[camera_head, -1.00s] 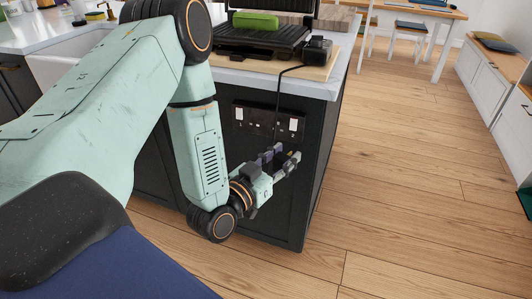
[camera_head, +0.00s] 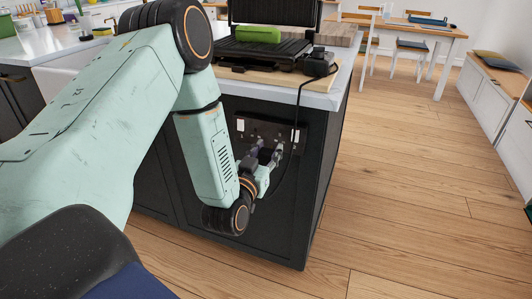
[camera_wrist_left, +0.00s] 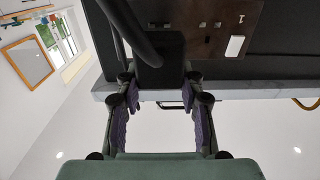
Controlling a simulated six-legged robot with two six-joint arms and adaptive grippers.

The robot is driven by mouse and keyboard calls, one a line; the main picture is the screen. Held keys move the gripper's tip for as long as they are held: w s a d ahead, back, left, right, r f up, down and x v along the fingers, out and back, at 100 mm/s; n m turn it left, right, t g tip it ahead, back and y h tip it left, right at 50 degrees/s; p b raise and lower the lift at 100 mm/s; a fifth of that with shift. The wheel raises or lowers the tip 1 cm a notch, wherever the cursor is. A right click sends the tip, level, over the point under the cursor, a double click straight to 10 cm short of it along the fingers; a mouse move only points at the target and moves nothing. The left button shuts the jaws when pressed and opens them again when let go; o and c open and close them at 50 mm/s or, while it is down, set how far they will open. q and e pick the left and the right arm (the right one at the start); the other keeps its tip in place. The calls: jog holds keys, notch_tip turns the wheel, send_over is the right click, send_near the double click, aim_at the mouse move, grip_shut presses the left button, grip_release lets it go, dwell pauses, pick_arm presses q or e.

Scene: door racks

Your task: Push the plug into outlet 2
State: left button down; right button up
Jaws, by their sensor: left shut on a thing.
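The dark outlet panel (camera_head: 267,129) is on the black side of the kitchen island, with a white switch near each end. It also shows, as a brown plate (camera_wrist_left: 200,28), at the top of the left wrist view. My left gripper (camera_head: 266,150) is in front of the panel. In the left wrist view my left gripper (camera_wrist_left: 160,78) is shut on the black plug (camera_wrist_left: 159,64), whose cable (camera_wrist_left: 128,22) rises past it. In the head view the fingers mostly hide the plug. I cannot tell whether its pins touch the outlet. My right gripper is not in view.
A black grill (camera_head: 265,51) with a green item (camera_head: 258,34) stands on a wooden board on the white worktop (camera_head: 320,99). The plug's cable (camera_head: 298,106) hangs over the worktop edge. Wooden floor (camera_head: 415,190) lies open to the right.

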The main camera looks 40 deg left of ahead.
aim_at(280, 132)
pick_arm(q)
jog(key=shift+b+x, duration=0.4)
jog(key=shift+x, duration=2)
jog(key=shift+p, duration=0.4)
jog(key=shift+b+x, duration=0.3)
jog(key=shift+x, duration=0.85)
jog(key=c, duration=0.8)
grip_release()
jog(key=shift+f, duration=0.1)
jog(key=shift+o, duration=0.2)
jog(key=shift+s+d, duration=0.1)
jog(key=shift+s, duration=0.05)
jog(key=v, duration=1.1)
jog(key=shift+s, duration=0.4)
